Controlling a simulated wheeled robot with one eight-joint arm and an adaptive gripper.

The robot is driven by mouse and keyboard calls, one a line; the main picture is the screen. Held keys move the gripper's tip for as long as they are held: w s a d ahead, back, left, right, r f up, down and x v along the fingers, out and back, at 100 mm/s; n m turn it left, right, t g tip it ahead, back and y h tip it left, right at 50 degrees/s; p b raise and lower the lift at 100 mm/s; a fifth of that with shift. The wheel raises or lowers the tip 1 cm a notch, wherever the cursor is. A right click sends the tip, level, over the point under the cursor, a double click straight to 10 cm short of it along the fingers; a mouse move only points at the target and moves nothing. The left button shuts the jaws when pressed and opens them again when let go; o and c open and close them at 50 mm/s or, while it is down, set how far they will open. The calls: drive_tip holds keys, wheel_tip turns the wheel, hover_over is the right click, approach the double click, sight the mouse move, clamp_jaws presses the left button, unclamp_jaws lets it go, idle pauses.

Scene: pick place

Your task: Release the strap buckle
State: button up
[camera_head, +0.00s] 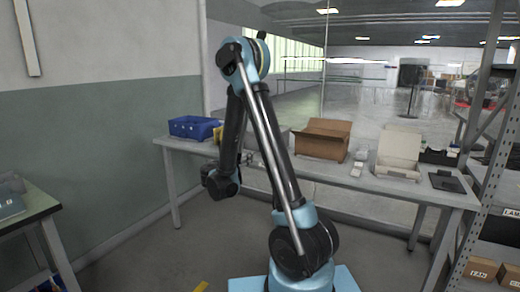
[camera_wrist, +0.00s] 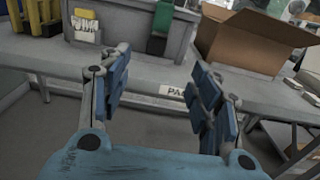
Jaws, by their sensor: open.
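My gripper (camera_wrist: 162,78) is open in the wrist view, its blue-padded fingers spread apart with nothing between them. It is in front of the workbench (camera_wrist: 150,73), apart from everything on it. A green strap-like strip (camera_wrist: 162,18) with a dark lower end hangs against a grey surface beyond the fingers. I cannot tell whether the dark end is the strap buckle; no buckle is clearly recognisable. In the head view my gripper end (camera_head: 220,187) hangs low before the bench (camera_head: 275,164); its fingers are not clear there.
The bench carries a blue bin (camera_head: 193,127), an open cardboard box (camera_head: 322,138), an open white box (camera_head: 399,150) and a dark flat panel (camera_head: 447,181). A yellow item with a white label (camera_wrist: 88,27) stands left.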

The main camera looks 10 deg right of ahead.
drive_tip(key=x, duration=1.7)
drive_tip(key=shift+w+d+f, duration=0.1)
drive_tip(key=shift+w, duration=0.05)
drive_tip(key=c, duration=1.1)
